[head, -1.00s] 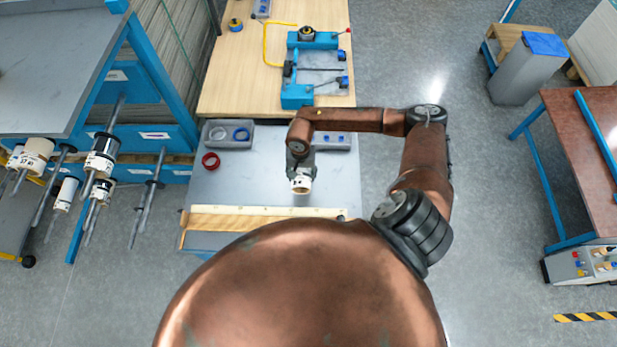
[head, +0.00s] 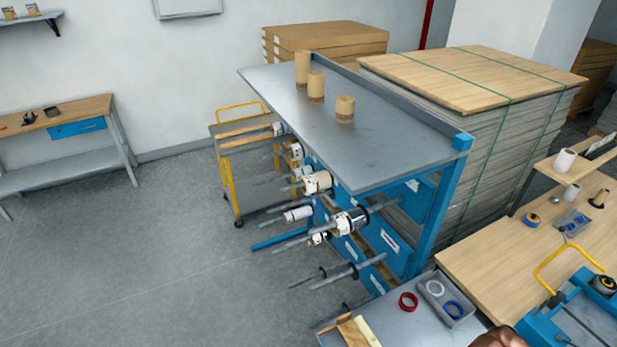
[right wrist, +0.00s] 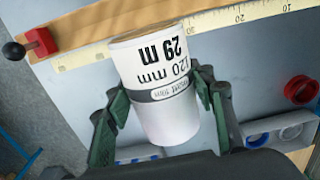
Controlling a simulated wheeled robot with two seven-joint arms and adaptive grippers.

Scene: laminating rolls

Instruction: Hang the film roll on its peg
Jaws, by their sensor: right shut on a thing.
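In the right wrist view my right gripper (right wrist: 164,98) is shut around the film roll (right wrist: 150,58), a white cylinder with a dark grey band and the printing "120 mm" and "29 m". A finger lies on either side of it, and the roll is above the grey bench. The head view shows a blue rack with several grey pegs. Some carry rolls, such as a black-and-white roll (head: 350,221), a cream-white roll (head: 316,182) and a lower white roll (head: 298,213). A low peg (head: 334,281) looks bare. My left gripper is not in view.
The rack's grey top (head: 375,150) holds cardboard cores (head: 345,109). The grey bench (head: 395,327) holds a red ring (head: 408,301) and a grey tray (head: 448,308) with rings. A yellow-framed cart (head: 229,183) stands behind the pegs. Open floor lies left of the rack.

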